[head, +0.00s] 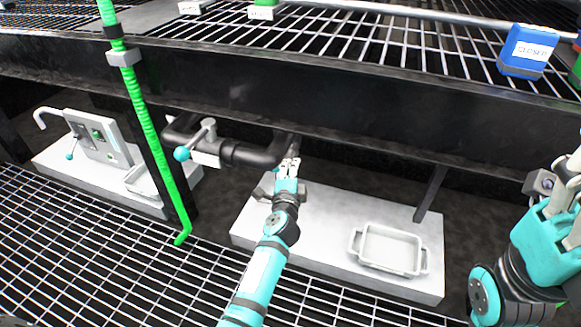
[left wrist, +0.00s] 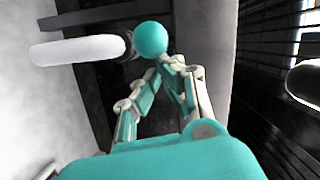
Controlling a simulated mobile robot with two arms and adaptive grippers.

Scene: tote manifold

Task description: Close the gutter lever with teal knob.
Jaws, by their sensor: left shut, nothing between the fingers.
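In the left wrist view a teal ball knob (left wrist: 150,39) lies just beyond the fingertips of my left gripper (left wrist: 160,64). A pale rod (left wrist: 78,49) reaches toward the knob from the left. I cannot tell whether the fingers touch it. In the head view my left gripper (head: 288,164) is shut and empty by the end of a dark pipe (head: 255,155). No knob shows at its tips there. A lever with a teal knob (head: 182,154) sits on the pipe farther left. My right gripper (head: 562,182) is partly cut off at the right edge; its fingers are unclear.
A green hose (head: 150,130) hangs in front of a dark post on the left. A pale panel (head: 100,138) behind it has another teal-knobbed lever (head: 70,156). A tray (head: 388,248) sits on a pale slab (head: 330,215). A dark beam (head: 300,80) crosses above.

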